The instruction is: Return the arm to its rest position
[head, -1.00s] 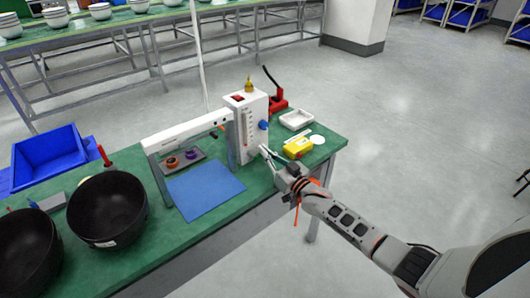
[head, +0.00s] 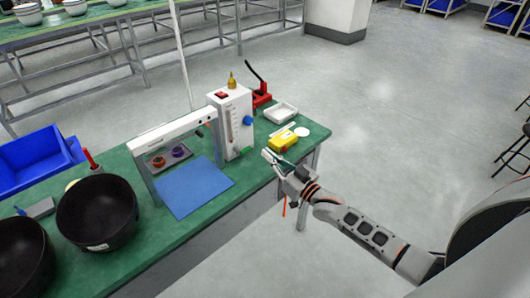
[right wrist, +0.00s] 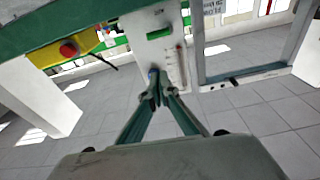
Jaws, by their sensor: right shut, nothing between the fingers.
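My right arm comes in from the right in the head view. Its gripper (head: 268,156) is at the front edge of the green table, in front of the white box with a gauge (head: 231,120) and beside the yellow device (head: 283,139). In the right wrist view the fingers (right wrist: 158,97) are together, with nothing between them. The white box (right wrist: 160,48) shows past the fingertips, and the yellow device (right wrist: 65,48) with its red button is at the upper left. My left gripper is not in view.
On the green table (head: 190,225) are a blue mat (head: 194,187) under a white frame, two black bowls (head: 97,212), a blue bin (head: 38,160), a white tray (head: 280,112) and a red-based lever tool (head: 260,97). The floor to the right is open.

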